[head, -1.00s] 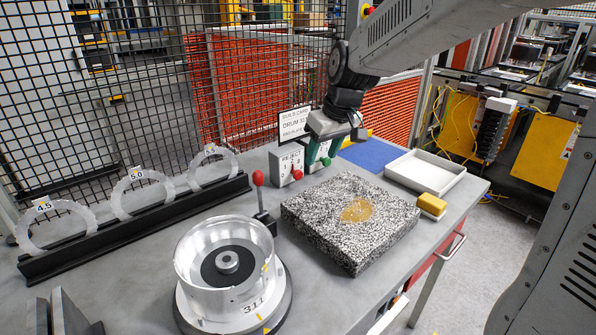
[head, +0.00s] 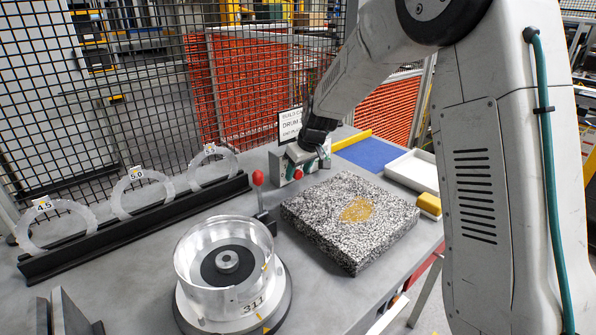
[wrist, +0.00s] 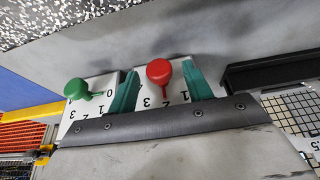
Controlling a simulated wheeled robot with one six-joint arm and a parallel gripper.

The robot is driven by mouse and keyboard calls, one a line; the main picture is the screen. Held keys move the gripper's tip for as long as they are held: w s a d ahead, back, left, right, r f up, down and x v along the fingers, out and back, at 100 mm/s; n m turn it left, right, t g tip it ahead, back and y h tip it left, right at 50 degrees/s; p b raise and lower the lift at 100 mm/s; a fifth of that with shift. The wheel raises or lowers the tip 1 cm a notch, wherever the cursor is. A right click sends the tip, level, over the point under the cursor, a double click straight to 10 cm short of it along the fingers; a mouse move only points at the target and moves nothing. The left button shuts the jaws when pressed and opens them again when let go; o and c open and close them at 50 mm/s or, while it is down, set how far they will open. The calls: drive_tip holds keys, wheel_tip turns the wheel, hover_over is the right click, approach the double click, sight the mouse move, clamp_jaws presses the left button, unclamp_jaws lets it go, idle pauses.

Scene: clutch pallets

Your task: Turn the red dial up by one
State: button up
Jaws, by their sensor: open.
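The red dial (wrist: 159,71) is a round red knob on a white numbered plate (wrist: 150,92). In the wrist view it sits between the two teal fingers of my gripper (wrist: 160,88), which are open with a gap on both sides. Digits on the plate are upside down and partly covered by my gripper. In the head view the red knob (head: 298,174) shows on the front of its grey box, with my gripper (head: 300,157) over it. The green dial (wrist: 77,89) stands to the left in the wrist view, outside the fingers.
A speckled stone block (head: 345,225) lies in front of the dials. A yellow block (head: 429,204) and white tray (head: 405,172) lie to the right. A mesh fence (head: 110,110) stands behind.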

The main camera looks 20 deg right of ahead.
drive_tip(key=shift+w+f, duration=0.1)
drive_tip(key=shift+f, duration=0.15)
drive_tip(key=c, duration=1)
drive_tip(key=shift+o, duration=0.2)
drive_tip(key=shift+a, duration=0.2)
drive_tip(key=shift+d, duration=0.2)
